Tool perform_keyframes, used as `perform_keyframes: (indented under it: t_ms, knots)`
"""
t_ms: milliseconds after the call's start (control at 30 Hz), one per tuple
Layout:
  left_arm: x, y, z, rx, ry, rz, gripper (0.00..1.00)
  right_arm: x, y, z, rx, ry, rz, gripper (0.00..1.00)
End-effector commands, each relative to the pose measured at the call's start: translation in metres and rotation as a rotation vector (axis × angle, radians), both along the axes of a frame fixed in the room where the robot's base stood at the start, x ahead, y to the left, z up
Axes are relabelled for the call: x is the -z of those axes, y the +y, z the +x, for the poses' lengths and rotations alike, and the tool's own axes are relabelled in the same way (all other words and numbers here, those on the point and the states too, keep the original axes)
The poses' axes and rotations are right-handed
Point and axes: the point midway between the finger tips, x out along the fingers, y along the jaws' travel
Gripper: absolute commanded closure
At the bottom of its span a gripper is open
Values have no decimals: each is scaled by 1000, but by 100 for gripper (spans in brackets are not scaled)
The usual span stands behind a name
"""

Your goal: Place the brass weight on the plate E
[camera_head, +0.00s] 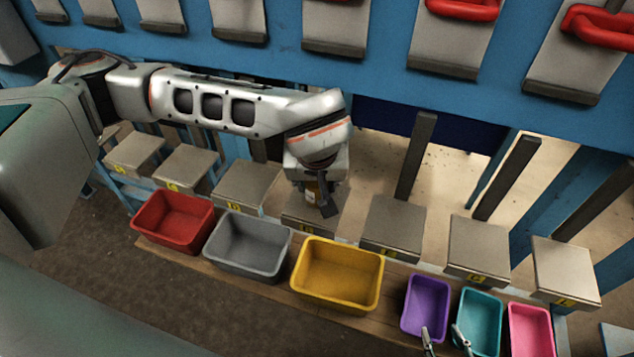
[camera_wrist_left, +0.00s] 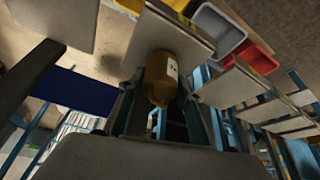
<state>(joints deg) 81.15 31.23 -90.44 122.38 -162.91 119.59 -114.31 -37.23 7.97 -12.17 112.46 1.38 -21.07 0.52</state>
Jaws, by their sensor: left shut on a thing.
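The brass weight (camera_wrist_left: 161,85) is a golden cylinder with a small white label, between the fingers of my left gripper (camera_wrist_left: 160,110) in the left wrist view. In the head view my left gripper (camera_head: 322,197) is shut on the weight (camera_head: 311,194), mostly hidden by the fingers. It is over a grey square plate (camera_head: 295,217) in the middle of the row, whose yellow label is too small to read surely; it may be plate E. I cannot tell whether the weight touches it. My right gripper (camera_head: 445,342) shows only its two fingertips, apart and empty, at the bottom edge.
More labelled plates stand either side, such as the left one (camera_head: 246,186) and right one (camera_head: 394,225). Dark upright posts (camera_head: 416,155) rise behind. Red (camera_head: 174,221), grey (camera_head: 247,245), yellow (camera_head: 337,275), purple (camera_head: 426,306), teal and pink bins line the wooden shelf in front.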

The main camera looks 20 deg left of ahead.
Motion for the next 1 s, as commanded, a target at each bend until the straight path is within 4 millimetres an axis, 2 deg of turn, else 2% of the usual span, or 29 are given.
perform_keyframes:
  t_ms: [467,500,567,1000]
  knots:
    - [6,-1,2,2,-7,-2,100,0,0,1,0,-3,0,60]
    - [8,0,0,2,-2,0,63,1,0,1,0,-3,0,60]
    - [8,0,0,1,-1,0,49,1,0,1,-1,-1,0,60]
    - [2,-1,0,0,-2,0,49,0,0,0,0,2,-1,60]
